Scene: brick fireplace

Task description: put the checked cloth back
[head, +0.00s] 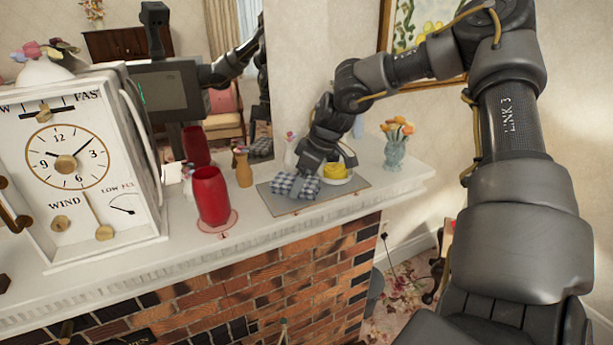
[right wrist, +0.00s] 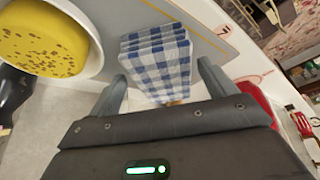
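The blue-and-white checked cloth (head: 282,184) is a folded stack lying on a flat grey mat (head: 349,184) on the mantel. It also shows in the right wrist view (right wrist: 157,58). My right gripper (head: 302,178) reaches down over the cloth from behind, and one finger hides part of it. In the right wrist view my right gripper (right wrist: 161,76) has its fingers apart, one on each side of the near end of the cloth, with gaps visible. My left gripper is not in view.
A white bowl with yellow contents (head: 334,171) stands on the mat close to my right gripper. A red vase (head: 211,195) stands on a round marker. A small orange vase (head: 243,168), flower vase (head: 396,150) and large white clock (head: 80,170) share the mantel. A mirror stands behind.

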